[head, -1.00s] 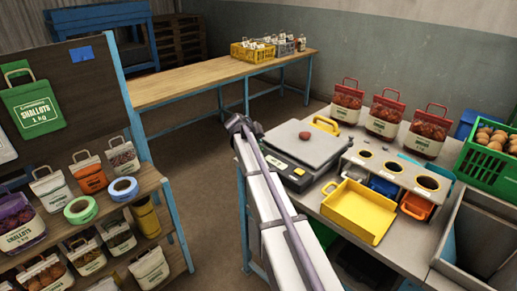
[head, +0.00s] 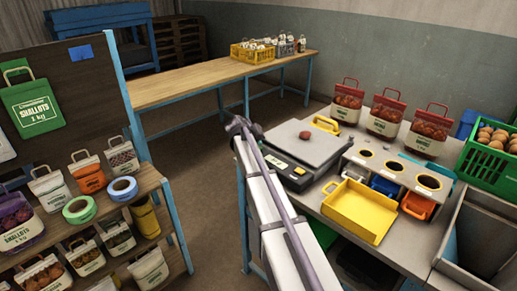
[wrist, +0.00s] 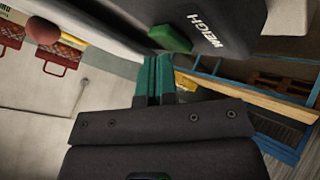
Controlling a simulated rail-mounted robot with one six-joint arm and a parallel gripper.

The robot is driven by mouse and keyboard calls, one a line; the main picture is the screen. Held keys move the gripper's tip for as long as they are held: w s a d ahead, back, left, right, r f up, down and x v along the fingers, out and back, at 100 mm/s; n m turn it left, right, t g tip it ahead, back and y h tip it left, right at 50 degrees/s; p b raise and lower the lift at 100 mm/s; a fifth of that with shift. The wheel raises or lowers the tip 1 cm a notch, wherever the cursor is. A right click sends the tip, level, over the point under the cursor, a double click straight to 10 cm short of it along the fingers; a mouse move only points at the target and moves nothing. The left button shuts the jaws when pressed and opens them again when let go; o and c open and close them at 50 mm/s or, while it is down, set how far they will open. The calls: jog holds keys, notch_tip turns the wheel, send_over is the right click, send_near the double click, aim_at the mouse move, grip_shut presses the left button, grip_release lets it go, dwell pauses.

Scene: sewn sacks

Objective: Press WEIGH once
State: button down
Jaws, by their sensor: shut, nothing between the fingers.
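The scale (head: 306,146) stands on the left part of the grey bench, with a small reddish-brown bulb (head: 305,135) on its pan. In the wrist view, the green button (wrist: 170,38) beside the white word WEIGH sits on the scale's dark housing (wrist: 225,18). My gripper (wrist: 154,58) has its teal fingers together and empty, with the tips close to the button. I cannot tell whether they touch it. In the head view my arm reaches to the scale's left side. The gripper's fingers and the button are hidden there.
A yellow tray (head: 360,210) and a holed rack (head: 400,172) stand right of the scale. Red-topped sacks (head: 385,116) line the bench's back, and a green crate (head: 490,155) is at the right. A shelf (head: 150,180) with sacks and tape rolls stands left. Open floor lies between.

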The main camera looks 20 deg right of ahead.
jog(key=shift+f+b, duration=0.3)
jog(key=shift+f, duration=0.05)
dwell(0.5)
jog(key=shift+r+p, duration=0.85)
jog(key=shift+r, duration=0.05)
notch_tip(320, 180, up, 5)
jog(key=p, duration=0.5)
jog(key=shift+r, duration=0.1)
jog(key=s+a+f+n+g+y, duration=0.1)
jog(key=s+a+y, duration=0.1)
jog(key=s+a, duration=0.5)
jog(key=s+a+f+n+g+y, duration=0.1)
jog(key=s+a, duration=0.7)
jog(key=s, duration=0.9)
jog(key=s+a+f+g+y, duration=0.2)
jog(key=s+a, duration=0.6)
jog(key=s, duration=0.4)
jog(key=f+y, duration=0.1)
jog(key=y, duration=0.1)
jog(key=shift+f+n+g+y, duration=0.25)
jog(key=shift+n+g+y, duration=0.15)
